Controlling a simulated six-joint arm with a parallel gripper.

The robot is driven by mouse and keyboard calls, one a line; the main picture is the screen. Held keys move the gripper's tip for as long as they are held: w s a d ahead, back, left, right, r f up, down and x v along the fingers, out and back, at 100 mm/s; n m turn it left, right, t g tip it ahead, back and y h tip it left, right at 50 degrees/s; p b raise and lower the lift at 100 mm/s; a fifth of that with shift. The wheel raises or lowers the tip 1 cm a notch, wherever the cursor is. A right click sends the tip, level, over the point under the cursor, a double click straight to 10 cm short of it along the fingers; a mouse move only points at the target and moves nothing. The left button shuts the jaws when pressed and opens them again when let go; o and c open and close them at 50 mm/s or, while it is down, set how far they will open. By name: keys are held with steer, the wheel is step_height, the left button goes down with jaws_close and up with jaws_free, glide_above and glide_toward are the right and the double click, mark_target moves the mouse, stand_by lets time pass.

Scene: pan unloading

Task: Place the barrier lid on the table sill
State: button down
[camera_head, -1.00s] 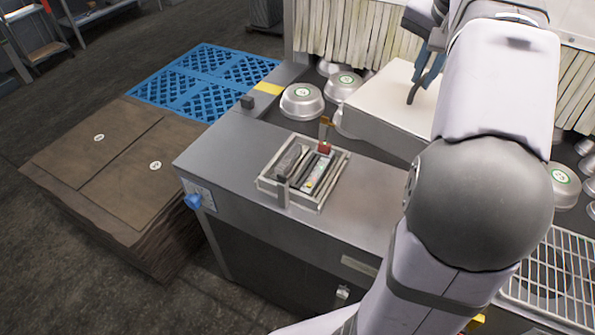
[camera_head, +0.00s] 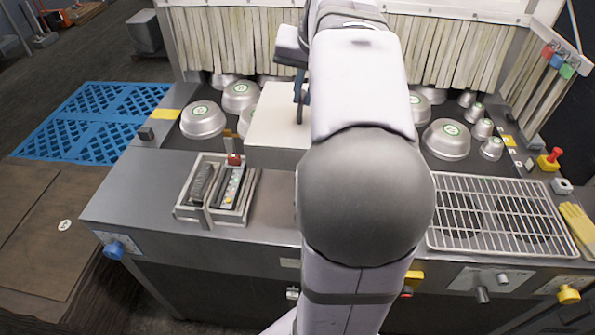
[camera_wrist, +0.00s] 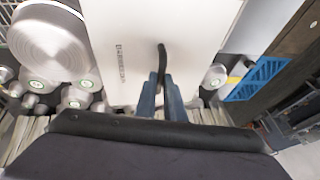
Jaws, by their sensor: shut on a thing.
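The barrier lid (camera_head: 273,118) is a broad white slab with a grey front side. It sits among the pans behind the table sill (camera_head: 130,195), the grey metal ledge along the front. My gripper (camera_head: 300,98) is at the lid's top, partly hidden by my arm, which also covers the lid's right part. In the wrist view, my gripper's blue fingers (camera_wrist: 161,88) are shut on the dark curved handle on the white lid (camera_wrist: 130,40). I cannot tell whether the lid is lifted clear of the surface beneath.
A tool tray (camera_head: 250,200) stands on the sill, left of my arm. Metal pans (camera_head: 202,119) flank the lid. A wire rack (camera_head: 497,217) lies at right, with yellow gloves (camera_head: 578,225) beside it. The sill's left end is bare. Strip curtains (camera_head: 235,45) hang behind.

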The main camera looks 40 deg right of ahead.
step_height(320, 180, down, 23)
steer(key=p, duration=0.2)
stand_by(0.6)
steer(key=shift+f, duration=0.1)
steer(key=c, duration=2.3)
jaws_free()
steer(key=shift+f, duration=0.15)
steer(key=o, duration=0.5)
steer(key=shift+c, duration=0.2)
